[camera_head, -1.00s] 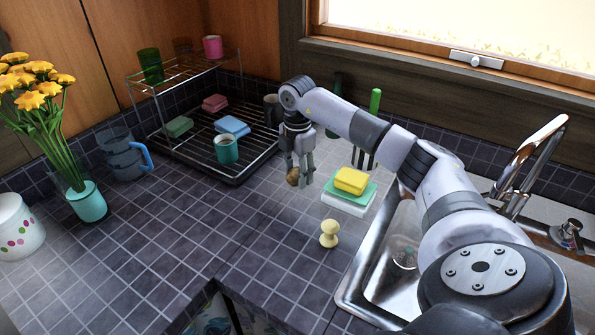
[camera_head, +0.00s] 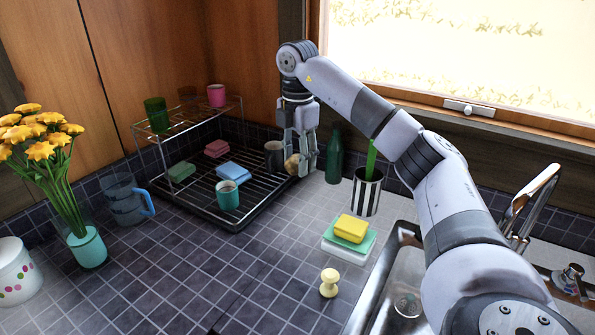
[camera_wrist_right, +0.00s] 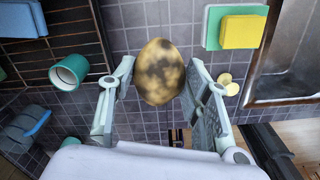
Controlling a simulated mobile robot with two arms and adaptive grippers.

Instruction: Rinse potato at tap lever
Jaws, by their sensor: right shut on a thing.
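My right gripper (camera_head: 301,165) is shut on a brown, mottled potato (camera_head: 291,165) and holds it in the air near the right end of the dish rack. In the right wrist view the potato (camera_wrist_right: 160,72) sits between the two fingertips, with its far side free. The tap (camera_head: 527,203) shows at the right, partly behind my arm, and its lever (camera_head: 570,279) is at the right edge. The metal sink (camera_head: 408,262) is partly hidden by my right arm. My left gripper is not in view.
A dish rack (camera_head: 252,207) holds cups and sponges. A green bottle (camera_head: 334,155) and a striped holder (camera_head: 368,193) stand near the potato. Stacked sponges (camera_head: 349,230) and a pale yellow knobbed object (camera_head: 330,283) sit beside the sink.

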